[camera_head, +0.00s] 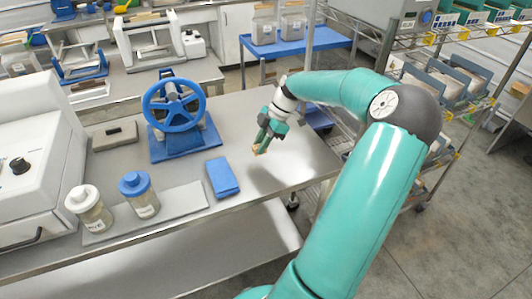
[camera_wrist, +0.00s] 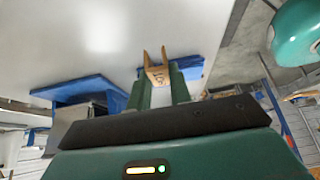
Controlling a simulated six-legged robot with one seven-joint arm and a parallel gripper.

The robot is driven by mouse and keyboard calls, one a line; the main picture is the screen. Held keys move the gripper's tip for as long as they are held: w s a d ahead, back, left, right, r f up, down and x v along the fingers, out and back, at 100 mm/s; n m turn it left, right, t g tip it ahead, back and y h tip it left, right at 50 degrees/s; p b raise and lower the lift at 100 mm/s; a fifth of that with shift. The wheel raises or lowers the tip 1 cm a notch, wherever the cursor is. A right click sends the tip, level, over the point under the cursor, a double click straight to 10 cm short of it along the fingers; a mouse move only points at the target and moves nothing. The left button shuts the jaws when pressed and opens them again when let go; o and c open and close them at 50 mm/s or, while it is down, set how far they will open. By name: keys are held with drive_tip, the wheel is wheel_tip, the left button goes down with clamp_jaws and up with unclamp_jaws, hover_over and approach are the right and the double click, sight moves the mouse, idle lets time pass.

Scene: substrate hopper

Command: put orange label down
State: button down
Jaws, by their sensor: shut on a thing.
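The orange label (camera_wrist: 156,73) shows in the wrist view as a small tan-orange piece with dark marks, between the fingertips of my gripper (camera_wrist: 158,80). My gripper is shut on it. In the head view my gripper (camera_head: 263,146) points down over the right part of the metal bench (camera_head: 290,170), with the label (camera_head: 258,150) a small tan bit at its tips. The gripper appears to be above the bench top, apart from it. Much of the label is hidden by the fingers.
Two jars, one white-lidded (camera_head: 90,209) and one blue-lidded (camera_head: 139,195), stand at the front left on a grey mat (camera_head: 180,205). Bench around my gripper is clear.

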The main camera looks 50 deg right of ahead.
drive_tip(key=shift+s+d+f, duration=0.15)
drive_tip(key=shift+d+f, duration=0.8)
drive_tip(key=shift+f, duration=0.15)
drive_tip(key=shift+d+f, duration=0.15)
drive_tip(key=shift+f, duration=0.8)
drive_tip(key=shift+d+f, duration=0.1)
drive_tip(key=shift+f, duration=0.8)
drive_tip(key=shift+f, duration=0.15)
drive_tip(key=c, duration=1.3)
unclamp_jaws()
